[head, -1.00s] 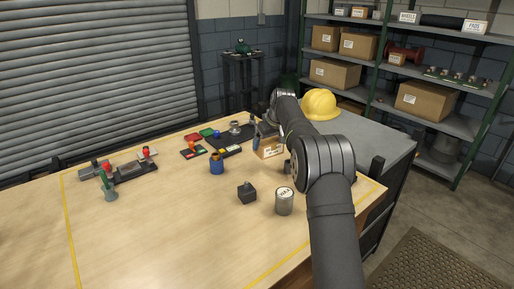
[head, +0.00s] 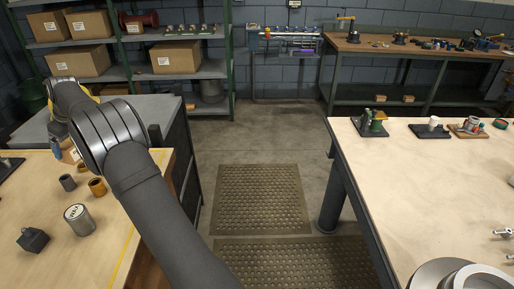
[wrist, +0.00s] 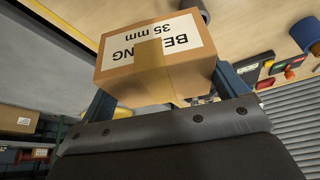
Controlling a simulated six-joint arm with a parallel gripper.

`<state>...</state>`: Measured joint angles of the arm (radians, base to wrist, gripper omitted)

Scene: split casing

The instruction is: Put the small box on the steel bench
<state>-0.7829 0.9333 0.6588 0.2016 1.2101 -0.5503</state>
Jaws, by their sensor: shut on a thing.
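The small box (wrist: 160,60) is brown cardboard with a tape strip and a white label reading "35 mm". My gripper (wrist: 165,88) is shut on it, one blue-grey finger on each side. In the head view my gripper (head: 60,140) is at the left, over the far part of the wooden table, with a sliver of the box (head: 70,154) showing beside my arm. I cannot tell whether the box clears the tabletop. The grey-topped steel bench (head: 158,107) stands just beyond the table, partly hidden by my arm.
On the wooden table (head: 60,255) stand a silver can (head: 79,219), a dark block (head: 33,239), and brass and grey cups. Shelves with cartons (head: 175,57) stand behind the steel bench. Another workbench (head: 440,190) is at the right, with a floor mat (head: 262,197) between.

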